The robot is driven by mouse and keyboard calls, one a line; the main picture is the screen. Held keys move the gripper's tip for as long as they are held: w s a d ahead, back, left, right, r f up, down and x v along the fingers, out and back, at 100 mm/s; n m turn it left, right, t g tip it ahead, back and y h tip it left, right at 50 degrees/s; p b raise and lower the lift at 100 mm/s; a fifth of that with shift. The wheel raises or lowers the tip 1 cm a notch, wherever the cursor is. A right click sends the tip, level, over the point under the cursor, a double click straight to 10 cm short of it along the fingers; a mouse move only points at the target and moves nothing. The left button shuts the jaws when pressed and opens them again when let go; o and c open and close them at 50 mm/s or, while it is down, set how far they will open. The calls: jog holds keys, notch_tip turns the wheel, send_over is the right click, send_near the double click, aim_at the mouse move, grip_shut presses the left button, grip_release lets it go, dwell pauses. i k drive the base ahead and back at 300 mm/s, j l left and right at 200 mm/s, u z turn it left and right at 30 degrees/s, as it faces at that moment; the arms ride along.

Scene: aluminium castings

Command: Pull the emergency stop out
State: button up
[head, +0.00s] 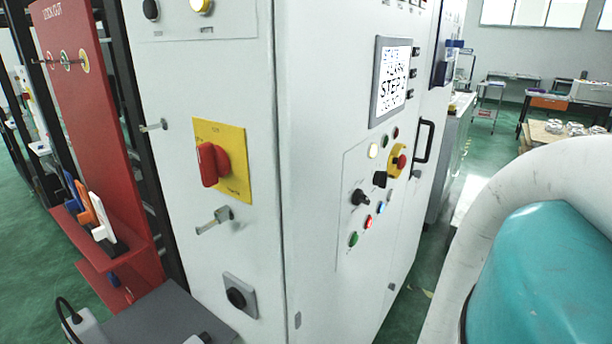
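The emergency stop (402,162) is a red round button on a yellow surround. It sits on the right-hand face of the white cabinet (318,215), at the right of the control panel, below the screen. I cannot tell from this view whether the button is pushed in or out. My gripper is not in view. A white and teal part of my arm fills the lower right, to the right of the cabinet.
Knobs and coloured buttons (361,197) surround the stop; a black door handle (424,141) juts out at its right. A screen (391,80) is above. The left face has a red rotary switch (210,164) on yellow. A red lockout board (78,110) stands left.

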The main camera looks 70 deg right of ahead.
aim_at(400, 162)
jog(key=z, duration=1.6)
